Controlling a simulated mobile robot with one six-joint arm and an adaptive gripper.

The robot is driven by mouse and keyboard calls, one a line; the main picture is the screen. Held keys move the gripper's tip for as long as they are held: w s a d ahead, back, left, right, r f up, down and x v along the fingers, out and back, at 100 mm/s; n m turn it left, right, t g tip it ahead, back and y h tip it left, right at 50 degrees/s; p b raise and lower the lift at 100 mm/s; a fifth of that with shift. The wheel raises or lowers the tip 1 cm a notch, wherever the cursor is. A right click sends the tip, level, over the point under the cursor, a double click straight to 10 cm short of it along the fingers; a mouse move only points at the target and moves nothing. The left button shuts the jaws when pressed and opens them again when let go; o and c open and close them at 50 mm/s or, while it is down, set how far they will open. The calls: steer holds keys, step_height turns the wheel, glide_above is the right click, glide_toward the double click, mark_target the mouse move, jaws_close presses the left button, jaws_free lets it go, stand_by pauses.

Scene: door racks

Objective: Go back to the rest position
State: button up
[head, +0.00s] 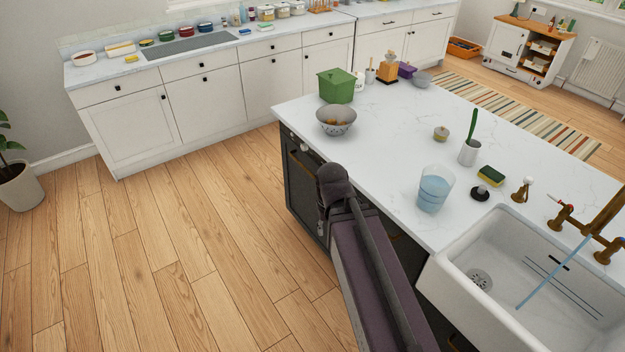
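My arm (375,285) reaches from the bottom edge up to the near left side of the white-topped island. It stands in front of the island's dark cabinet front (303,188). The arm's far end is close to the island's edge, with a dark part hanging below it. My gripper's fingers cannot be made out; they are hidden behind the arm or too dark against the front. I cannot tell whether it touches the dark front or holds anything.
The island top (400,160) carries a colander (336,119), a green box (336,86), a clear jug (434,190) and a sponge (491,176). A white sink (460,275) lies at right. The wooden floor (160,270) at left is clear up to the white cabinets (130,130).

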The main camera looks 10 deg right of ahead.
step_height(320, 180, down, 7)
steer(key=b, duration=0.6)
steer(key=shift+b, duration=0.4)
jaws_close()
